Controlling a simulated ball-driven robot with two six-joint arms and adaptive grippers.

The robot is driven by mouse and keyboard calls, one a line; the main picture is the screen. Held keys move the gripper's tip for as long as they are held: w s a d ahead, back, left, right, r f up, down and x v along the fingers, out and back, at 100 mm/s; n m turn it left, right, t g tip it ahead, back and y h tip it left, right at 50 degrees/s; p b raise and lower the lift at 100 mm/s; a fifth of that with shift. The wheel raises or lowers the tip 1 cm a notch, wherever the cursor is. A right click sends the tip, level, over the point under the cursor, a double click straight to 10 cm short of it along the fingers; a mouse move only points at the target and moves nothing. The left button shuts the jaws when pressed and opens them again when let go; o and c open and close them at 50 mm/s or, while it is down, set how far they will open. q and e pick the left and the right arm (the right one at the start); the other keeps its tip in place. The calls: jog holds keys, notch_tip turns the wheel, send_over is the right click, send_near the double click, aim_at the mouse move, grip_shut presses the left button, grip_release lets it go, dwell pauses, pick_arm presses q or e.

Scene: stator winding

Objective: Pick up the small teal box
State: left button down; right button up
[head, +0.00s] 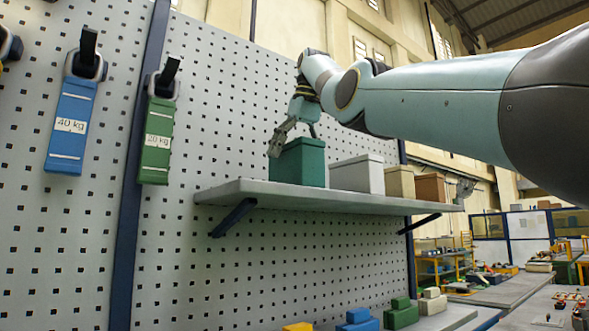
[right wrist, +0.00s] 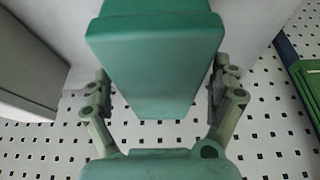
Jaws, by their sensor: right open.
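The teal box (head: 303,165) stands upright at the left part of a grey wall shelf (head: 268,193). My right gripper (head: 294,138) reaches down over it from above, with one finger at the box's left side in the head view. In the right wrist view the teal box (right wrist: 155,60) fills the top middle, between the two open fingers of the right gripper (right wrist: 158,95). Gaps show between the lower part of the box and both fingers; contact higher up cannot be told.
On the shelf right of the teal box stand a pale grey box (head: 357,175), a beige box (head: 399,182) and a brown box (head: 431,187). A perforated panel (head: 225,110) rises behind.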

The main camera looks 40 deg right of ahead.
jog(key=shift+x, duration=0.8)
jog(key=shift+s+r, duration=0.15)
pick_arm(q)
jog(key=shift+s+f, duration=0.25)
jog(key=shift+s, duration=0.3)
jog(key=shift+f, duration=0.1)
pick_arm(e)
jog(key=shift+f, duration=0.25)
pick_arm(q)
jog(key=shift+w, duration=0.2)
pick_arm(e)
jog(key=c, duration=1.5)
